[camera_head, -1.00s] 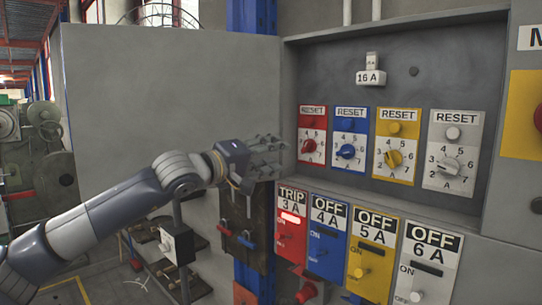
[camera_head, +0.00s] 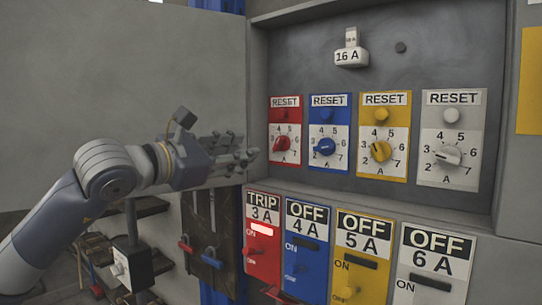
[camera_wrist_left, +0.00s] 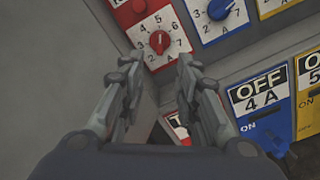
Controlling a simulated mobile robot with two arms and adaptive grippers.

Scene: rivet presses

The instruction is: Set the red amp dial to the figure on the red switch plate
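The red amp dial (camera_head: 282,144) is a round red knob on a white scale, under a red button on the red RESET plate. Its setting is too small to read surely. The dial also shows in the left wrist view (camera_wrist_left: 160,42), just beyond my fingertips. The red switch plate (camera_head: 262,240) below reads TRIP 3 A and has a lit strip. My left gripper (camera_head: 245,156) is left of the dial, apart from it. In the left wrist view its two fingers (camera_wrist_left: 159,66) are spread with nothing between them. My right gripper is not in view.
Blue (camera_head: 327,145), yellow (camera_head: 380,150) and white (camera_head: 448,155) dials stand in a row to the right. Blue, yellow and white switch plates reading OFF sit below. The grey cabinet door (camera_head: 90,80) stands open at left. A ledge runs between the rows.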

